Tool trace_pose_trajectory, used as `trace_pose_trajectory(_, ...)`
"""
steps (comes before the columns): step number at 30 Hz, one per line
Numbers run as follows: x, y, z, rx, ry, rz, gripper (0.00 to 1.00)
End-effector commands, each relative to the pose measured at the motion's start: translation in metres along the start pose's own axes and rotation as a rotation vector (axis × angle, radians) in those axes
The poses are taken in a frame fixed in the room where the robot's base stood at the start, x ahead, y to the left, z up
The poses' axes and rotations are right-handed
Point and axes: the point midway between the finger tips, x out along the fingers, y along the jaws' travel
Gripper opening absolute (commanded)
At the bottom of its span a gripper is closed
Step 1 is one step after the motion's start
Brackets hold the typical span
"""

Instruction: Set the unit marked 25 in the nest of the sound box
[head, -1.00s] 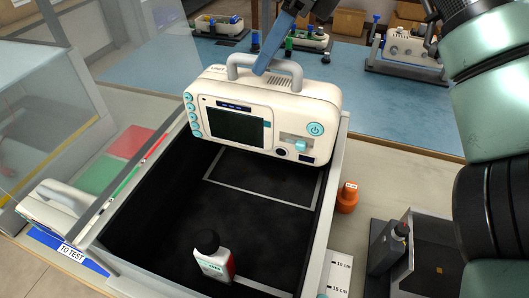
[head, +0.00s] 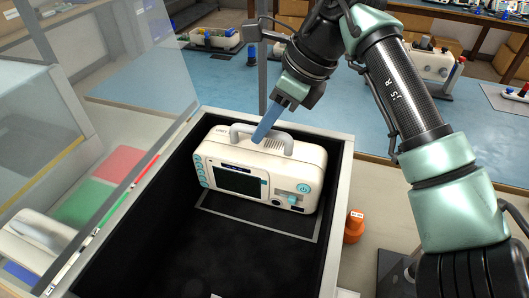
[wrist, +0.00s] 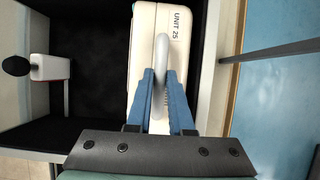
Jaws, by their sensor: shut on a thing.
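The unit marked 25 (head: 248,180) is a white monitor with a dark screen, teal buttons and a grey top handle. Its label UNIT 25 reads in the wrist view (wrist: 173,30). My gripper (head: 262,135) is shut on its handle from above; in the wrist view the blue fingers (wrist: 160,95) stand on both sides of the handle. The unit is upright inside the black-lined sound box (head: 343,175), toward its far end, over the pale outline (head: 310,238) on the floor. I cannot tell whether its base touches the floor.
The box's clear lid (head: 105,110) stands open at the left. An orange object (head: 353,227) stands outside at the right. Another white unit (head: 35,240) is at the lower left.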

Motion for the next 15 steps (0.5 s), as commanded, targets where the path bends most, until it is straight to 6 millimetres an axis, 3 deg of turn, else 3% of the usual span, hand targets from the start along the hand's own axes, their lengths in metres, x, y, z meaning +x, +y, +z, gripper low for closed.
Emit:
trace_pose_trajectory(10,0.021,-0.001,-0.010,-0.001,-0.004,-0.004,0.00)
trace_pose_trajectory(15,0.043,0.000,-0.020,-0.001,-0.006,-0.002,0.00)
